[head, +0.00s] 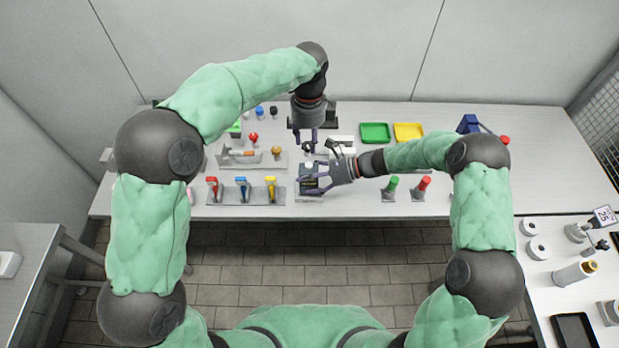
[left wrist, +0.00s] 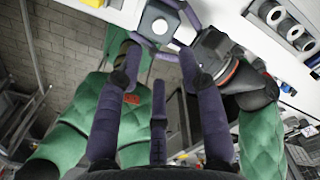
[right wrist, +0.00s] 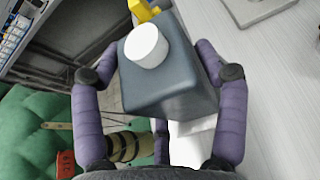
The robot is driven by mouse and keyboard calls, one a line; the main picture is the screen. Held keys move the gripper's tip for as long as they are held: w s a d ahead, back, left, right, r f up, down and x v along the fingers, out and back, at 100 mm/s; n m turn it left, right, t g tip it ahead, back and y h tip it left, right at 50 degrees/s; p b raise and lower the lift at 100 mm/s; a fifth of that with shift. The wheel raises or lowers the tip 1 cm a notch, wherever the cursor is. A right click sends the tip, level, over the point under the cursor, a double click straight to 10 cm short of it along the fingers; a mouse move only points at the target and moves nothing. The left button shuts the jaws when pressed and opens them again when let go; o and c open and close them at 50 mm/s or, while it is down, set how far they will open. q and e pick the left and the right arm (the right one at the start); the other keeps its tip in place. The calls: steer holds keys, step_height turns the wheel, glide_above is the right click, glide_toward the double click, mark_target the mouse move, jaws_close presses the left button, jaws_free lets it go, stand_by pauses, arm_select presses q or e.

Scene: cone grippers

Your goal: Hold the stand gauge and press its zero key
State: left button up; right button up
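The stand gauge is a dark grey block (right wrist: 165,85) with a raised white round key (right wrist: 147,46) on top, upright near the table's front edge. It also shows in the head view (head: 309,170) and the left wrist view (left wrist: 150,38). My right gripper (head: 306,183) comes from the right, with purple fingers on opposite sides of the block; they appear to touch it. My left gripper (head: 307,141) points down behind the gauge in the head view, fingers apart and empty. In the left wrist view the key (left wrist: 160,26) lies beyond its fingertips. The gauge's lower part is partly hidden.
Left of the gauge stands a rack (head: 228,196) with red, blue and yellow handled pieces. A green knob (head: 391,184) and a red knob (head: 424,184) stand to its right. Green (head: 375,132) and yellow (head: 408,131) trays lie at the back. The table's front edge is close.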

arm_select(q)
steer(key=shift+c, duration=0.3)
arm_select(e)
steer(key=c, duration=0.6)
arm_select(q)
jaws_close()
arm_select(e)
steer(key=shift+o, duration=0.2)
